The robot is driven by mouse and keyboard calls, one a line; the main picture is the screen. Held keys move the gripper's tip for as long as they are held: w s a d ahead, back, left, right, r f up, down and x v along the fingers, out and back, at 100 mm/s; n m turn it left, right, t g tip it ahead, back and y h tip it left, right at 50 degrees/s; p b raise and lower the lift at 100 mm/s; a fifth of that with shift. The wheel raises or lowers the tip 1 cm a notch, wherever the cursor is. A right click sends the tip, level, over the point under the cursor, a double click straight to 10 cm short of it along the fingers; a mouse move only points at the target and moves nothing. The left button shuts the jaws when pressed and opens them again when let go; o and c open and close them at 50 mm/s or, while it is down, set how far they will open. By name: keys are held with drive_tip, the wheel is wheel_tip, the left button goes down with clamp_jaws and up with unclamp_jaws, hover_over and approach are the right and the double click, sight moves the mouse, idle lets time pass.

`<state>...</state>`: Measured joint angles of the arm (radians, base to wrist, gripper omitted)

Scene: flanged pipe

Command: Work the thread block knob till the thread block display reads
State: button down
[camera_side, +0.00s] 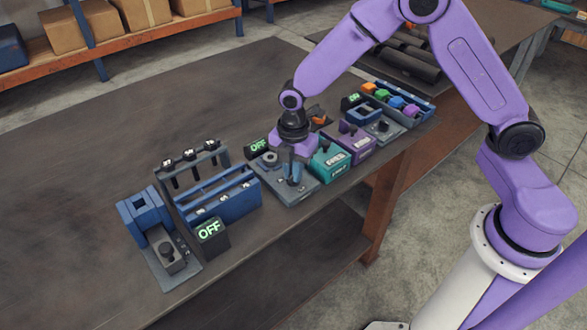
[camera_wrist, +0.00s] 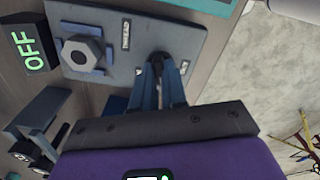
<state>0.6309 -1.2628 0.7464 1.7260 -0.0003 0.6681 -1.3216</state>
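The thread block appears to be the grey plate (camera_side: 272,183) with a hex nut in a blue holder; in the wrist view, the plate (camera_wrist: 125,70) carries the nut (camera_wrist: 83,52) at its left. A dark knob (camera_wrist: 160,57) stands near the plate's right end. The display (camera_side: 258,147) beside the plate reads OFF in green; it also shows in the wrist view (camera_wrist: 33,45). My gripper (camera_side: 292,178) points down over the plate. In the wrist view its blue fingertips (camera_wrist: 161,72) are at the knob, one on each side. Whether they press on it is unclear.
To the left are a blue clamp unit (camera_side: 145,216) with its own knob (camera_side: 167,249), an OFF display (camera_side: 210,230), and a blue rack (camera_side: 222,198). To the right are a teal box (camera_side: 329,161), a purple box (camera_side: 354,142) and a sorting tray (camera_side: 400,103). The left tabletop is clear.

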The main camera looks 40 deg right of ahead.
idle(0.4)
drive_tip(key=m, duration=0.3)
drive_tip(key=shift+m, duration=0.4)
drive_tip(key=m, duration=0.3)
drive_tip(key=shift+m, duration=0.3)
drive_tip(key=m, duration=0.6)
drive_tip(key=shift+m, duration=0.3)
drive_tip(key=c, duration=1.2)
unclamp_jaws()
drive_tip(key=shift+o, duration=0.2)
drive_tip(key=shift+r, duration=0.1)
